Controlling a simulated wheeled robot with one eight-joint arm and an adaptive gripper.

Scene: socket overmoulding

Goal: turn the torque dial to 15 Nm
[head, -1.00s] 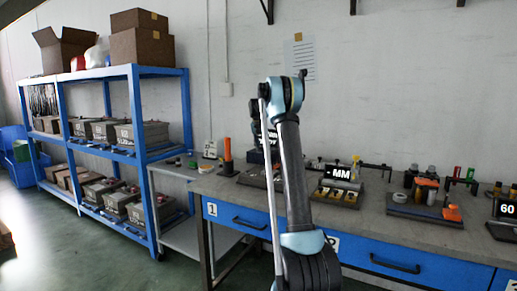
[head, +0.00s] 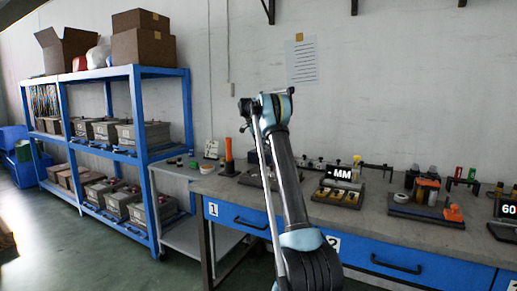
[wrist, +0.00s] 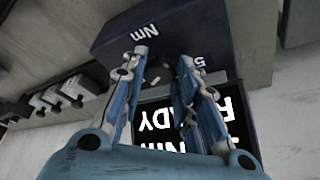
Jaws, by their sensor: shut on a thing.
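The torque tester is a dark box (wrist: 185,24) in the wrist view, with upside-down "Nm" lettering and part of a "5" on its face. Its black display (wrist: 165,118) shows upside-down "READY" and "Nm", partly covered by my fingers; no number can be read. The torque dial (wrist: 153,75) is a small pale piece on that face, mostly hidden between the fingers. My gripper (wrist: 166,62) has its two fingertips on either side of the dial and is shut on it. The dial's setting cannot be read. In the head view my arm hides the tester.
The workbench (head: 375,228) carries an "MM" display (head: 340,173), a fixture with an orange part (head: 453,212) and a "60" display (head: 506,209). An orange upright cylinder (head: 229,150) stands left of my arm. A blue shelf rack (head: 140,160) stands further left.

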